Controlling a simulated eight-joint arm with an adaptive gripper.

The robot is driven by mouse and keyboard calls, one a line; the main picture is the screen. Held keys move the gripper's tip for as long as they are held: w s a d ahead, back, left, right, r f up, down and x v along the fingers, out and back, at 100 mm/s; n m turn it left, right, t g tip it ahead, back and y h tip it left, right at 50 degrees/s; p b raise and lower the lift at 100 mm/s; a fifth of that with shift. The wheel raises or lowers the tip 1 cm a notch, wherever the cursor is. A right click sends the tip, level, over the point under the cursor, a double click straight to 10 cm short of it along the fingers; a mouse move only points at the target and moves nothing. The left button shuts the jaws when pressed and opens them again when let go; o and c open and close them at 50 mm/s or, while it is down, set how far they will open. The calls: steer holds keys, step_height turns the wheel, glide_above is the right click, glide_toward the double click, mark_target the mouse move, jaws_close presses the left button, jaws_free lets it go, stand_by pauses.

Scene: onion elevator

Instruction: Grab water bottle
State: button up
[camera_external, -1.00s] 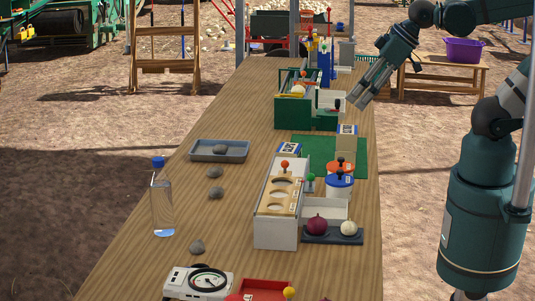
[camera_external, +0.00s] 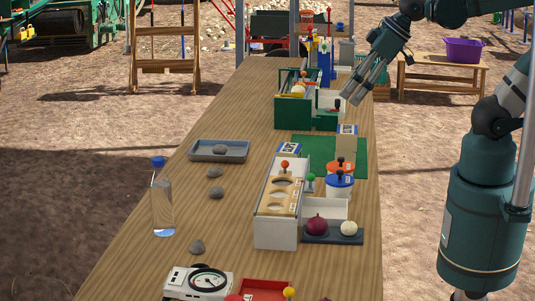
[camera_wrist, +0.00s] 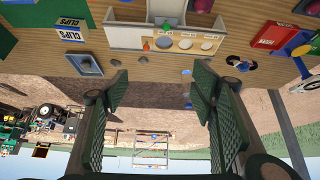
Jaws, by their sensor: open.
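The water bottle (camera_external: 162,207) is clear with a blue cap. It stands upright near the left edge of the long wooden table (camera_external: 130,262), towards the front. My gripper (camera_external: 357,96) is open and empty, in the air over the table's right side towards the back, far from the bottle. In the wrist view, the two green fingers of my gripper (camera_wrist: 160,84) are spread apart with nothing between them.
Dark stones (camera_external: 216,192) lie near the bottle, and a grey tray (camera_external: 205,155) sits behind it. A white box with a wooden top (camera_external: 276,226) stands right of it. A gauge (camera_external: 199,283) is in front. A green box (camera_external: 291,111) is farther back.

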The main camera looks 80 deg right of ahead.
steer(key=w+a+r+n+g+p, duration=0.1)
steer(key=w+r+n, duration=0.1)
steer(key=w, duration=0.5)
steer(key=w+a+r+n+g, duration=0.1)
steer(key=w+a+r, duration=0.15)
steer(key=w, duration=0.45)
steer(key=n+g+p, duration=0.2)
steer(key=n+g, duration=0.1)
steer(key=n, duration=0.3)
glide_above(158, 169)
steer(key=s+d, duration=0.8)
steer(key=s, duration=0.2)
step_height(158, 169, down, 9)
steer(key=w+a+f+n, duration=0.1)
steer(key=w+a+f, duration=0.1)
steer(key=w+f, duration=0.1)
steer(key=w+a+f+g+p, duration=0.1)
steer(key=w+a+f, duration=0.1)
steer(key=f, duration=0.4)
steer(key=w+a+f+n, duration=0.1)
steer(key=w+a+f, duration=0.1)
steer(key=w+f, duration=0.2)
steer(key=shift+w+a+f+n+g, duration=0.2)
steer(key=shift+w+n+g, duration=0.1)
steer(key=shift+w, duration=0.15)
steer(key=shift+w+a+f+p, duration=0.2)
steer(key=shift+w+f+p, duration=0.1)
steer(key=shift+f, duration=0.3)
steer(key=shift+s+f, duration=0.1)
steer(key=shift+f, duration=1.15)
